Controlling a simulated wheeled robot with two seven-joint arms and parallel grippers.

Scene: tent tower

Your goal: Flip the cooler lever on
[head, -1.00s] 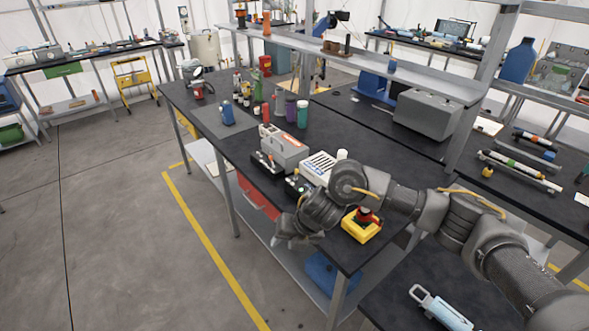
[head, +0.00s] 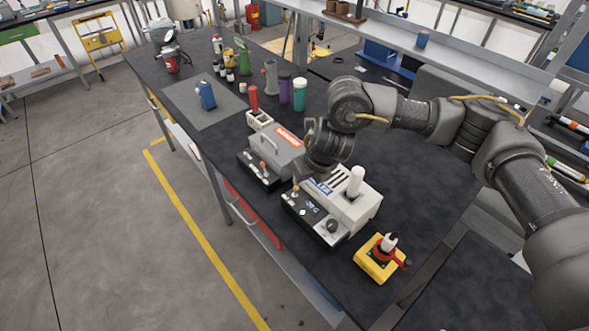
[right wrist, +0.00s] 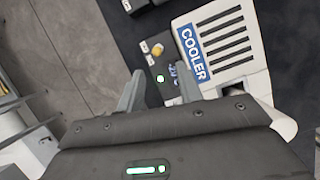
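The cooler (head: 350,207) is a white slotted box with a blue label on the bench. It also shows in the right wrist view (right wrist: 225,45), labelled COOLER. Its black control panel (head: 312,222) faces the aisle and has a lit green light, a display and a dark knob. A small lever with a yellowish tip (right wrist: 158,48) stands on the panel; it also shows in the head view (head: 295,190). My right gripper (right wrist: 160,88) is open and empty, above the panel, with the lever ahead between its fingers. The fingers are mostly hidden in the head view. My left gripper is not in view.
A grey heater-like box (head: 277,152) with a red label and its own lever panel stands beside the cooler. A yellow box with a red switch (head: 380,258) sits nearer. Bottles (head: 299,94) stand farther back. The bench right of the cooler is clear.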

